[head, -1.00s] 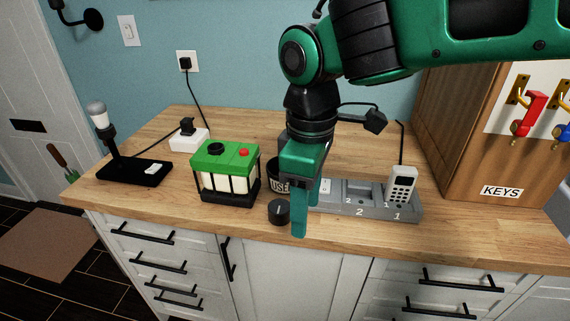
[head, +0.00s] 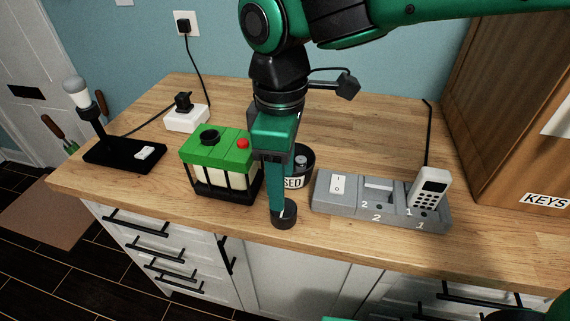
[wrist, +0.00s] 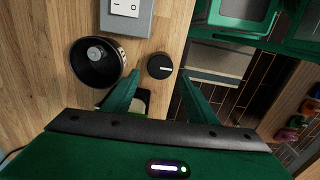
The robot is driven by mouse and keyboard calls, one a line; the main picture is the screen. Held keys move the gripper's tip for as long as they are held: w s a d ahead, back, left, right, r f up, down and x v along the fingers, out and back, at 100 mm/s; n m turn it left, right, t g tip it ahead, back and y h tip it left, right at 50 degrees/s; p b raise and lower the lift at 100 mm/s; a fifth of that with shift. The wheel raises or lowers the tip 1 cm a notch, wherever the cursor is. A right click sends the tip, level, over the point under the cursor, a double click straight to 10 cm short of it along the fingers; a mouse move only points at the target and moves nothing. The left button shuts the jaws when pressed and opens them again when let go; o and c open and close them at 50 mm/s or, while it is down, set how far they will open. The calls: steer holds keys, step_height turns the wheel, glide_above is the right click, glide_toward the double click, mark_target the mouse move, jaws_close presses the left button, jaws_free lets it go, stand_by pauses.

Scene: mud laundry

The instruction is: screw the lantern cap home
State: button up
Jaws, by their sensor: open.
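The lantern (head: 222,147) stands on the counter left of my arm, with a green top, a pale body and black bars. Its top has a black round fitting (head: 209,136) and a red button (head: 242,143). A small black round cap (head: 288,222) lies on the counter near the front edge, apart from the lantern. In the wrist view the cap (wrist: 160,66) has a white line on its top and sits ahead, between the fingertips as pictured. My gripper (head: 278,208) is open above the cap, its fingers (wrist: 160,78) apart with nothing held. In the head view a finger partly hides the cap.
A dark cup (head: 296,183) marked "SED" holds a round metal item, close behind my gripper. A grey dock (head: 330,205) with a white handset (head: 430,187) stands right. A black lamp stand (head: 125,155) and white socket box (head: 187,119) are left. The counter's front edge is close to the cap.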

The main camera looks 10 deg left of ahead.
steer(key=shift+d+f, duration=0.1)
steer(key=shift+f, duration=3.2)
steer(key=c, duration=0.6)
steer(key=shift+r, duration=0.1)
steer(key=shift+r, duration=2.9)
